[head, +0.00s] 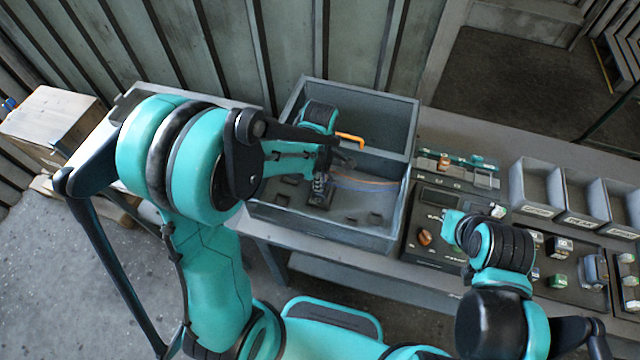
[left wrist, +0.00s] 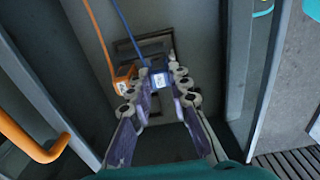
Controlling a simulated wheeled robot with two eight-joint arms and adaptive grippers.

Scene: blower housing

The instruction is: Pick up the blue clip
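The blue clip (left wrist: 158,81), a small block with a white label, lies at the end of a blue cable in the grey bin (head: 330,229). It shows in the left wrist view between the fingertips of my left gripper (left wrist: 157,88). The fingers stand apart on either side of it; I cannot tell whether they touch it. In the head view my left gripper (head: 320,188) reaches down into the bin, and the clip cannot be made out there.
An orange clip (left wrist: 124,78) on an orange cable lies close beside the left finger. An orange handle (head: 349,139) is at the bin's inner side. Grey open boxes (head: 537,187) and a dark panel with small parts (head: 425,215) stand to the right. The bin walls surround my left gripper.

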